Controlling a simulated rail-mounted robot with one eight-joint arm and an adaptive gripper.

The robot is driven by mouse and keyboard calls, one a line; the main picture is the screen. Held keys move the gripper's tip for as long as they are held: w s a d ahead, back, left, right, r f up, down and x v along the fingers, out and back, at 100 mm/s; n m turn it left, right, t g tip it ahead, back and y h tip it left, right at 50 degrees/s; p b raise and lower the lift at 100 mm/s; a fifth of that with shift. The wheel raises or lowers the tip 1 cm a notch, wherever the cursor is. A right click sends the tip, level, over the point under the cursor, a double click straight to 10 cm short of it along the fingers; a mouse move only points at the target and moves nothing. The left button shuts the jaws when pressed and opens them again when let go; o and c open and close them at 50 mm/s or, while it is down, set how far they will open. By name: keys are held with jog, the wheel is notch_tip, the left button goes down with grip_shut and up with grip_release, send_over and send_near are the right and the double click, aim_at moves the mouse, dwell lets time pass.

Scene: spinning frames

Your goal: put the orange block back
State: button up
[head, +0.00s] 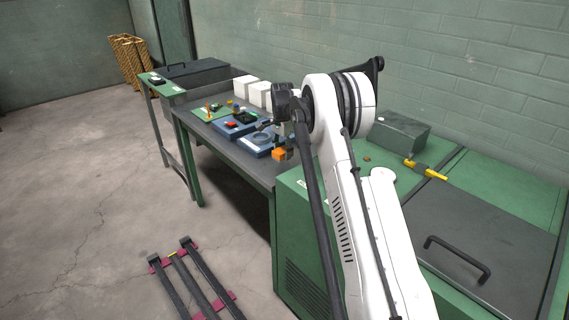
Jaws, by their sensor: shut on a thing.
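The orange block (278,155) is a small cube-like piece in the head view, just left of my arm. It shows low at my gripper (287,148), which is partly hidden behind my own arm links. My gripper is shut on the orange block, near the front edge of the grey-topped bench (225,155). I cannot tell how far the block is above the bench or beyond its edge. The fingertips are small and dark, so their exact contact is unclear.
Blue fixtures (256,141), one with a light ring, and a green mat (207,114) with small parts lie on the bench. White boxes (258,94) stand behind. A green cabinet (300,240) carries a grey box (398,131) and yellow tool (425,170).

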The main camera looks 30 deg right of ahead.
aim_at(282, 165)
jog(key=shift+w+f+b, duration=0.1)
jog(key=shift+f+b, duration=0.45)
jog(key=shift+f, duration=1.3)
jog(key=shift+f, duration=0.2)
jog(key=o, duration=1.2)
jog(key=shift+r, duration=0.15)
